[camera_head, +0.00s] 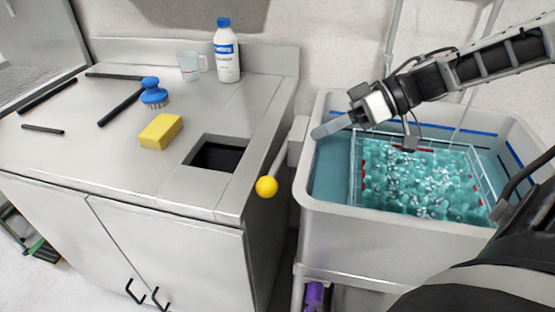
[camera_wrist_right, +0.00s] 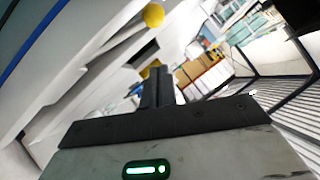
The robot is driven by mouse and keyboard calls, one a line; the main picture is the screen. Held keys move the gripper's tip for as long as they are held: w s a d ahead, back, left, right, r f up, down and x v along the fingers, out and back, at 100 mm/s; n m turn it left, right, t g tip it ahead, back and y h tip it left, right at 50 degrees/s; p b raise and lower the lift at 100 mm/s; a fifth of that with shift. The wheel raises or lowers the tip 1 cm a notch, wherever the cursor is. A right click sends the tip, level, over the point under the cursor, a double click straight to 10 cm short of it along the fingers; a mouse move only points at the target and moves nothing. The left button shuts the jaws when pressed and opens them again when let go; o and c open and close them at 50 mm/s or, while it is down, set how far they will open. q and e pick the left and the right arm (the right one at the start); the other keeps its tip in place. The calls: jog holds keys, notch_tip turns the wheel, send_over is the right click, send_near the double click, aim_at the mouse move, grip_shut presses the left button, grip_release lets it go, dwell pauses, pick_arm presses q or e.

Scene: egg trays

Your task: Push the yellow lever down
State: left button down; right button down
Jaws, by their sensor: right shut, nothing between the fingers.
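The yellow lever shows as a yellow ball knob (camera_head: 267,186) on a thin grey rod, in the gap between the counter's right edge and the white tub. The knob also shows at the top of the right wrist view (camera_wrist_right: 153,15), beyond the fingers. My right gripper (camera_head: 327,129) is shut and empty. It reaches in from the right over the tub's left rim, up and to the right of the knob and apart from it. Its closed fingers also show in the right wrist view (camera_wrist_right: 157,82). My left gripper is not in view.
The white tub (camera_head: 385,228) holds a clear basket of bubbly teal water. The steel counter (camera_head: 70,155) carries a yellow sponge (camera_head: 160,131), blue brush (camera_head: 153,92), clear cup (camera_head: 189,66), white bottle (camera_head: 227,55) and black bars. A square hole (camera_head: 216,156) opens near its right edge.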

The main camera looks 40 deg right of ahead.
pick_arm(q)
jog(key=b, duration=0.2)
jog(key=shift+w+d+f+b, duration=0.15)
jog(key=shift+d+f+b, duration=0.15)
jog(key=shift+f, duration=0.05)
pick_arm(e)
jog(key=w+a+f, duration=0.2)
jog(key=a+f, duration=0.5)
jog(key=shift+w+a+f, duration=0.15)
jog(key=shift+w, duration=0.25)
